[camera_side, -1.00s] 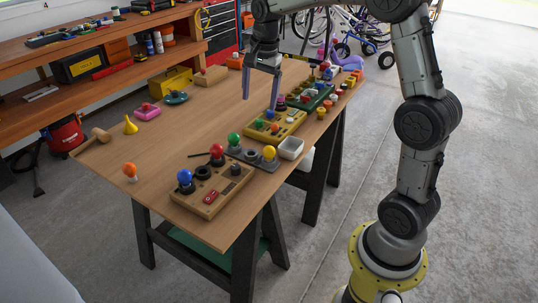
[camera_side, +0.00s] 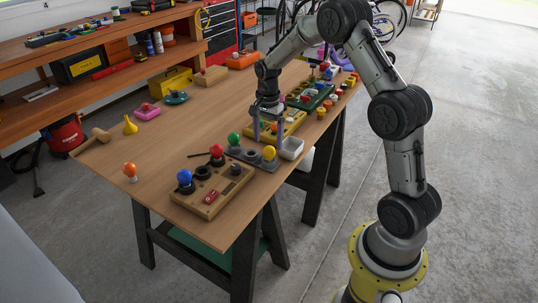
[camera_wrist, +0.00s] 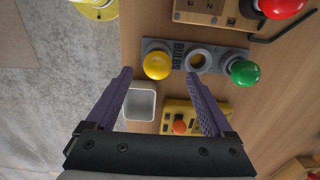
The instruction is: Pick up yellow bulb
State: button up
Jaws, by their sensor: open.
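The yellow bulb (camera_side: 269,153) sits in the right end of a grey bulb holder (camera_side: 250,156) on the table. In the wrist view the yellow bulb (camera_wrist: 157,65) is just beyond my left fingertip, beside an empty round socket (camera_wrist: 198,60) in the holder (camera_wrist: 178,45). The green bulb (camera_wrist: 243,72) is at the holder's other end. My gripper (camera_wrist: 160,75) is open and empty, its two purple fingers spread wide and pointing down toward the holder. In the side view my gripper (camera_side: 268,135) is just behind the holder, over the yellow board.
A white bin (camera_wrist: 140,103) and a yellow board with an orange knob (camera_wrist: 180,126) lie below the fingers. A wooden board with a red bulb (camera_wrist: 280,6) and a blue bulb (camera_side: 184,177) stands in front.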

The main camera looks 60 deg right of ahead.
aim_at(269, 151)
jog(key=f, duration=0.5)
jog(key=shift+s+f, duration=0.1)
jog(key=shift+s, duration=0.1)
grip_shut()
